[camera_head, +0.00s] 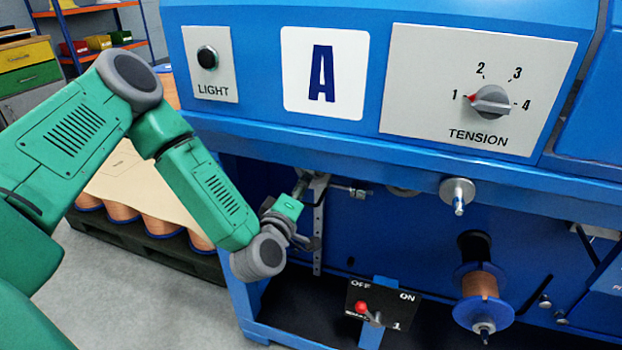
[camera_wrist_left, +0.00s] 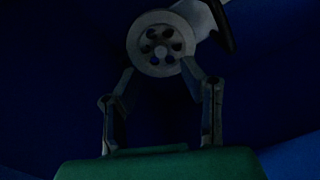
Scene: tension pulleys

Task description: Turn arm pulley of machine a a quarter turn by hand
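The arm pulley is a grey disc with a ring of several round holes, at the top of the left wrist view (camera_wrist_left: 160,62). In the head view I cannot make it out clearly in the dark under the panel of machine A (camera_head: 325,72). My left gripper (camera_head: 303,185) reaches under the panel there. In the left wrist view my left gripper (camera_wrist_left: 159,68) has its fingers spread, one at each lower side of the pulley's rim. I cannot tell whether they touch it. My right gripper is not in view.
A slotted metal bracket (camera_head: 318,235) hangs close beside my left gripper. A metal roller (camera_head: 457,192) and a copper wire spool (camera_head: 480,285) are to the right. The red-tipped switch lever (camera_head: 362,307) is on the OFF side. The tension knob (camera_head: 490,102) points to 1.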

